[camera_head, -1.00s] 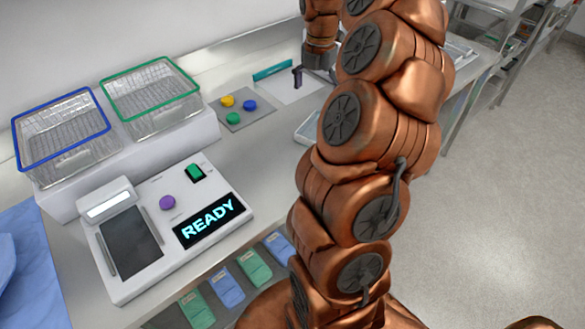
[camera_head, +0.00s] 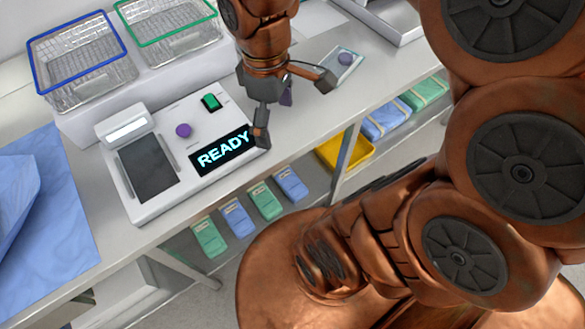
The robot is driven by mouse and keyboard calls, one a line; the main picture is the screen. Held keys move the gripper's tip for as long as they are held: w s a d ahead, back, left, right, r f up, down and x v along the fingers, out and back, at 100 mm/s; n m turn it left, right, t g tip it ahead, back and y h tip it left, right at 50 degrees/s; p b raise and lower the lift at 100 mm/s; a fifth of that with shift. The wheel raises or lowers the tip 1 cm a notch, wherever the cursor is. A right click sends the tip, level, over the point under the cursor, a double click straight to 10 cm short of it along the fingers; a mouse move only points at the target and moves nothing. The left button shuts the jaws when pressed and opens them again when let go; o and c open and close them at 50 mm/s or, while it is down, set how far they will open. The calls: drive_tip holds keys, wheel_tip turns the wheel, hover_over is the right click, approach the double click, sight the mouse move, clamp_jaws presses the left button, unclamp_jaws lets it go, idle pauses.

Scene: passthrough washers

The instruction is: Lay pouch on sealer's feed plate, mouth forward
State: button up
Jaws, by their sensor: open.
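The sealer (camera_head: 213,105) is a white machine on the counter, with a lit READY display (camera_head: 222,151), a purple knob, a green switch and a raised head at its left. A dark grey plate (camera_head: 147,172), seemingly the feed plate, lies bare in its top. My gripper (camera_head: 293,111) is open, its fingers spread, at the right end of the sealer; one fingertip overlaps the display's edge in the picture.
Blue-rimmed (camera_head: 78,62) and green-rimmed (camera_head: 170,28) wire baskets stand behind the sealer. A blue sheet (camera_head: 45,215) covers the counter at left. Green and blue packs (camera_head: 238,217) and a yellow bin (camera_head: 347,150) sit below.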

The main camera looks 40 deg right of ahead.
drive_tip(key=s+a+f+m, duration=0.2)
drive_tip(key=s+m, duration=0.4)
drive_tip(key=s, duration=0.3)
drive_tip(key=shift+a+f+m+g, duration=0.3)
drive_tip(key=shift+a+f+m, duration=0.1)
drive_tip(key=shift+f, duration=0.35)
drive_tip(key=shift+w, duration=0.15)
